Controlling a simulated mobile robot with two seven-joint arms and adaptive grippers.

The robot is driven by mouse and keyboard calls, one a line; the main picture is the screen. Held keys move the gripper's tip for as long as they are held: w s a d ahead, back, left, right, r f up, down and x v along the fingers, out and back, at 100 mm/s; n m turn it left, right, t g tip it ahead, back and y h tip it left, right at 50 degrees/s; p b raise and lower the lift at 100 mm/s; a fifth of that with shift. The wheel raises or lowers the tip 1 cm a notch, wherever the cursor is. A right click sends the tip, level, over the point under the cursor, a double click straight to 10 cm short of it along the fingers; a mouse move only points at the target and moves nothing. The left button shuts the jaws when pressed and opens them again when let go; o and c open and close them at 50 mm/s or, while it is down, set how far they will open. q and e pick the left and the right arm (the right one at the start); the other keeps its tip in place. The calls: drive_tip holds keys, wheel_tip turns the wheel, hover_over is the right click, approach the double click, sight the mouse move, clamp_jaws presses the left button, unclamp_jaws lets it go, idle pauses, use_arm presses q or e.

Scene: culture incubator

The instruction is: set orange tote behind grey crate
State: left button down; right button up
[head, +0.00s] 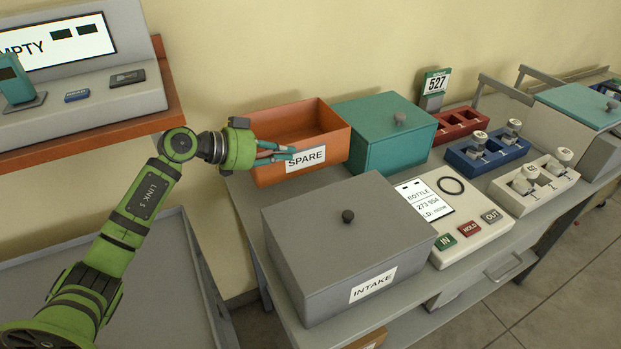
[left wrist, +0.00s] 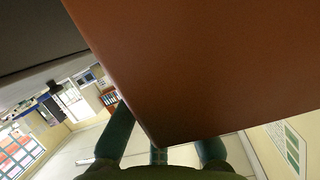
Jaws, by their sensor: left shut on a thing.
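The orange tote (head: 268,170) is an open box with a SPARE label, upright at the back left of the grey table, behind the grey crate. The grey crate (head: 340,220) has a lid with a dark knob and an INTAKE label. My left gripper (head: 280,152) is shut on the orange tote at its near left side. In the left wrist view the tote (left wrist: 200,70) fills the upper middle, with the gripper's fingers (left wrist: 160,145) at its lower corner. Whether the tote's base touches the table is unclear. My right gripper is not in view.
A teal lidded box (head: 390,135) stands close to the tote's right. A panel with buttons (head: 468,228) lies right of the grey crate. Red (head: 462,122), blue (head: 480,160) and cream (head: 540,190) racks stand further right. An orange shelf (head: 90,135) with a display is at upper left.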

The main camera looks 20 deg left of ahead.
sight(280, 171)
use_arm(q)
drive_tip(key=f, duration=0.5)
drive_tip(key=shift+s+a+f, duration=0.1)
drive_tip(key=shift+a+f, duration=0.05)
drive_tip(key=shift+a, duration=0.05)
drive_tip(key=shift+f, duration=0.25)
wheel_tip(280, 171, down, 3)
drive_tip(key=shift+d+f, duration=0.1)
drive_tip(key=shift+f, duration=0.3)
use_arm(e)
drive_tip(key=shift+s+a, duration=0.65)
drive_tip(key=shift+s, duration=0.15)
use_arm(q)
drive_tip(key=shift+f, duration=0.1)
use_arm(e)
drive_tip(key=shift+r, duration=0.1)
use_arm(q)
drive_tip(key=c, duration=1.4)
unclamp_jaws()
drive_tip(key=shift+f, duration=0.15)
